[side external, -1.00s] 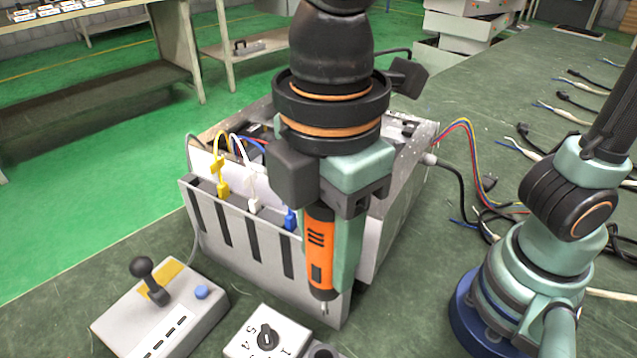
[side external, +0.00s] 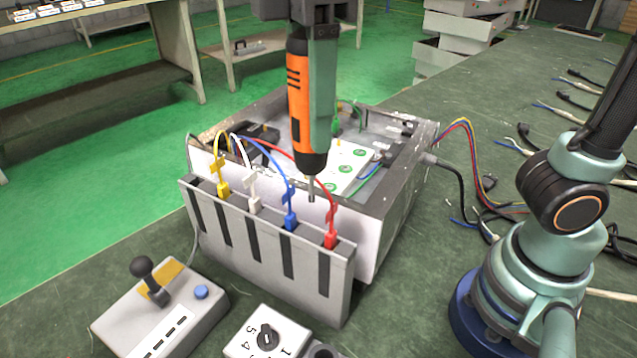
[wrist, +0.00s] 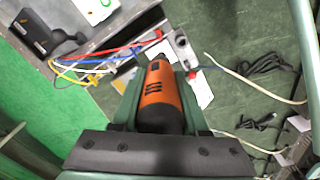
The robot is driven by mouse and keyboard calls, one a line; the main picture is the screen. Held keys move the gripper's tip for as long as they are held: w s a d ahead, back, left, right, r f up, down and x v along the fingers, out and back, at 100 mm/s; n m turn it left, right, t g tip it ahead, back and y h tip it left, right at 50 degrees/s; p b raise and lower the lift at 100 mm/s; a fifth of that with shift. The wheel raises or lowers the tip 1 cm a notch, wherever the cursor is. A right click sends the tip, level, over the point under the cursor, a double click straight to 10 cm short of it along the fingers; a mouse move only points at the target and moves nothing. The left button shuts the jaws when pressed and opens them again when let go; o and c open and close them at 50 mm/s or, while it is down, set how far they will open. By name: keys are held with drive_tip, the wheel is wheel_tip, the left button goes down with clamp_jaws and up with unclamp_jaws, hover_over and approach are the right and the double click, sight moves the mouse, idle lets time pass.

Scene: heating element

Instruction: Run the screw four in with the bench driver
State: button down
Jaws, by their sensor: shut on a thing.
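My gripper (side external: 314,85) is shut on the orange and black bench driver (side external: 297,100), which also shows between the fingers in the wrist view (wrist: 158,95). The driver is upright with its bit pointing down. In the side view the bit (side external: 311,190) appears in front of the open box's near wall, above the slotted holder; its exact distance from them cannot be told. Inside the grey box (side external: 400,190) is a white plate (side external: 345,170) with several green-ringed screw spots. The driver covers part of the plate. I cannot tell which spot is screw four.
A slotted holder (side external: 268,250) with yellow, white, blue and red plugs stands before the box. A joystick box (side external: 160,310) and a numbered dial box (side external: 265,335) sit in front. Cables lie on the bench at right.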

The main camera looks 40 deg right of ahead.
drive_tip(key=w+d+m, duration=0.3)
drive_tip(key=w+d, duration=0.2)
drive_tip(key=d, duration=0.3)
drive_tip(key=w+d+m, duration=0.3)
drive_tip(key=w+d, duration=0.1)
drive_tip(key=d, duration=0.4)
drive_tip(key=d+m, duration=0.6)
drive_tip(key=d, duration=1.1)
wheel_tip(320, 180, down, 5)
drive_tip(key=shift+d, duration=0.1)
drive_tip(key=shift+f, duration=0.1)
drive_tip(key=shift+f, duration=2.45)
drive_tip(key=shift+s+f, duration=0.1)
drive_tip(key=shift+f, duration=0.8)
drive_tip(key=shift+r, duration=0.1)
